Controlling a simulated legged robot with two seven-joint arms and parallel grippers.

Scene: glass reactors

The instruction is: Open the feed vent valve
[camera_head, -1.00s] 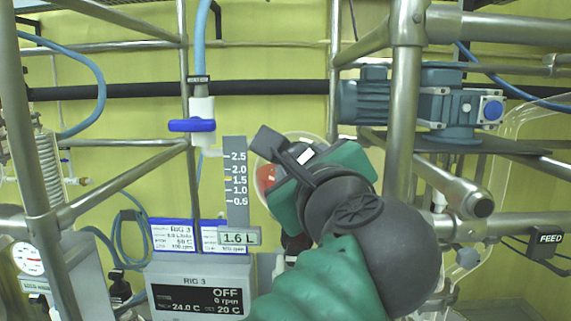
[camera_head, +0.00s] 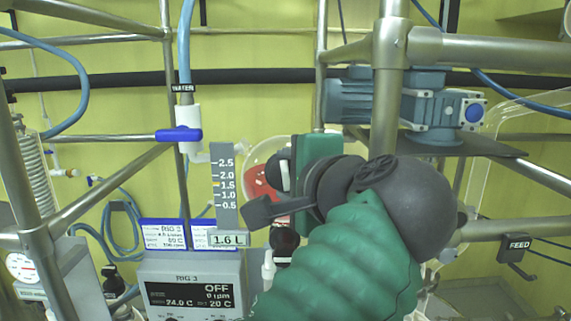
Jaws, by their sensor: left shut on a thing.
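My left gripper (camera_head: 270,194) is at the end of the green-sleeved arm in the middle of the view. Its dark fingers point left, in front of a glass vessel (camera_head: 258,165) with red inside. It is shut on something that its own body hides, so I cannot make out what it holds. I cannot pick out the feed vent valve for sure. A small sign reading FEED (camera_head: 519,244) hangs at the right, apart from the gripper. My right gripper is not in view.
A white valve with a blue handle (camera_head: 179,135), handle crosswise, sits under a WATER label on the left. Steel frame tubes (camera_head: 390,90) and a blue-grey motor (camera_head: 435,105) surround the arm.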

